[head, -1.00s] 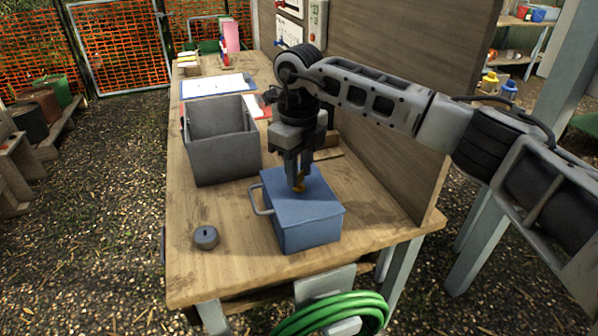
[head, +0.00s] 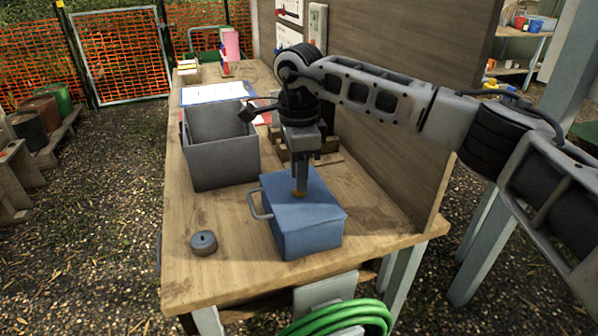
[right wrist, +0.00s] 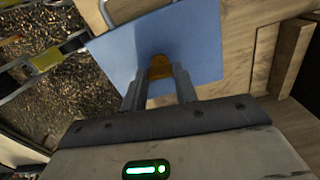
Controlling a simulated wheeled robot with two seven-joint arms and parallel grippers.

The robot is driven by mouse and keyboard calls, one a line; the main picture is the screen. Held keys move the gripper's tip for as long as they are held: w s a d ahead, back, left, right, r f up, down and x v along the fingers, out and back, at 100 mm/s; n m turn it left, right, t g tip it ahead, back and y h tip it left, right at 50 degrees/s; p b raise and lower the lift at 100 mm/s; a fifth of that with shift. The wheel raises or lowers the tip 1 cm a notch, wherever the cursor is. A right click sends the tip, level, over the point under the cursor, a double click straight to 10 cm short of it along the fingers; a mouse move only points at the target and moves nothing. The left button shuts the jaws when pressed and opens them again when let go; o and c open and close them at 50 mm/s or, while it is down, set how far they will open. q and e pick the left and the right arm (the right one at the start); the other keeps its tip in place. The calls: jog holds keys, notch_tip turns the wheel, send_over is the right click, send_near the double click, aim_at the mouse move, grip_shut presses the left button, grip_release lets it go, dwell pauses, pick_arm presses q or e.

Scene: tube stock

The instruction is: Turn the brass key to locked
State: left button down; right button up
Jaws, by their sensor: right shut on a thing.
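The brass key (right wrist: 160,68) stands in the top of a blue box (head: 308,222) on the workbench. The box has a grey handle on its left side and also shows in the right wrist view (right wrist: 195,35). My right gripper (head: 299,192) points down over the box top, its fingers shut on the key. In the right wrist view the fingers (right wrist: 160,82) sit on both sides of the key's rounded bow. The keyhole and any lock marks are hidden. My left gripper is not in view.
A grey open bin (head: 225,165) stands behind and left of the box. A small dark round piece (head: 203,243) lies on the bench (head: 180,285) at front left. A wooden panel (head: 400,130) borders the right side. A green hose (head: 340,318) hangs in front.

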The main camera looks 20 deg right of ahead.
jog(key=shift+r+n, duration=0.1)
jog(key=shift+n, duration=0.5)
jog(key=o, duration=1)
notch_tip(320, 180, up, 16)
jog(key=shift+b, duration=0.3)
